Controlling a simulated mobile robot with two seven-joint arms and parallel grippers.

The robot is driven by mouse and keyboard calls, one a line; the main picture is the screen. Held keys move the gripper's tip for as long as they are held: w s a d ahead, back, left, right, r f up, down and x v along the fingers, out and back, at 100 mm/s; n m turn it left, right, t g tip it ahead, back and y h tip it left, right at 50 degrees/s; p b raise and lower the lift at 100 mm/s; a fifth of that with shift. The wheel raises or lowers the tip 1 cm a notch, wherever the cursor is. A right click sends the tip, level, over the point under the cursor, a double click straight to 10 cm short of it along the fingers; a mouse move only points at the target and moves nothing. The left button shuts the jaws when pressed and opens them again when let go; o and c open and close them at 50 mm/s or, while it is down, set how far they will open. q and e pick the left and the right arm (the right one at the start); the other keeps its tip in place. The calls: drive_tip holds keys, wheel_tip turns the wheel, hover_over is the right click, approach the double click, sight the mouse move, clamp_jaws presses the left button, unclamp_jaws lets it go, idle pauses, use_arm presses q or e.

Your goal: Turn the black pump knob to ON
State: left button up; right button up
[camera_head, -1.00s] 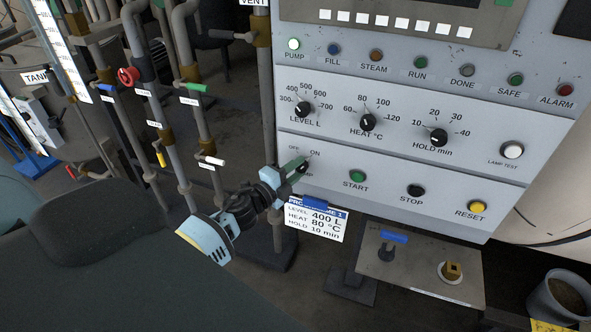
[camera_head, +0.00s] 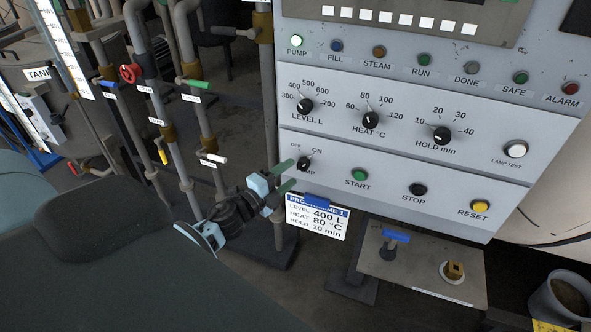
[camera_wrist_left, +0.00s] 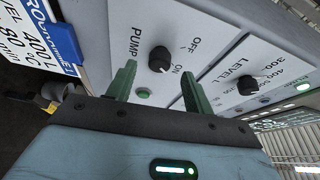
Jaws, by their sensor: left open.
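The black pump knob (camera_head: 304,164) is on the lower left of the grey control panel, between the OFF and ON marks. It also shows in the left wrist view (camera_wrist_left: 159,58), where its white mark points toward ON. The PUMP lamp (camera_head: 296,41) at the panel's top left glows white. My left gripper (camera_head: 286,177) is just left of and below the knob, apart from it. Its green fingers are open and empty, and the left wrist view shows the knob beyond the gap between them (camera_wrist_left: 157,80). My right gripper is out of view.
The START (camera_head: 359,174) and STOP (camera_head: 418,189) buttons are right of the pump knob. A programme card (camera_head: 317,216) hangs below it. Pipes with coloured valve handles stand at the left. A metal shelf (camera_head: 420,270) juts out below the panel.

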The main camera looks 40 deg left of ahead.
use_arm(q)
drive_tip(key=shift+s+a, duration=0.15)
drive_tip(key=shift+s, duration=0.7)
drive_tip(key=shift+s+a, duration=0.1)
drive_tip(key=shift+s, duration=0.75)
drive_tip(key=shift+f, duration=0.1)
drive_tip(key=s+d+f+n+g, duration=0.3)
drive_tip(key=s+d+f+n, duration=0.2)
drive_tip(key=s, duration=0.5)
drive_tip(key=s+d+f+n+g, duration=0.3)
drive_tip(key=s+d+f+n, duration=0.3)
drive_tip(key=s+f, duration=0.3)
drive_tip(key=s+d+f+n+g, duration=0.3)
drive_tip(key=s+d+f+n, duration=0.2)
drive_tip(key=s, duration=0.6)
wheel_tip(320, 180, down, 2)
drive_tip(key=shift+s+d+f+n+y+p, duration=0.1)
drive_tip(key=shift+s+d+n+y+p, duration=0.2)
drive_tip(key=shift+d+n+y, duration=0.15)
drive_tip(key=shift+w, duration=0.1)
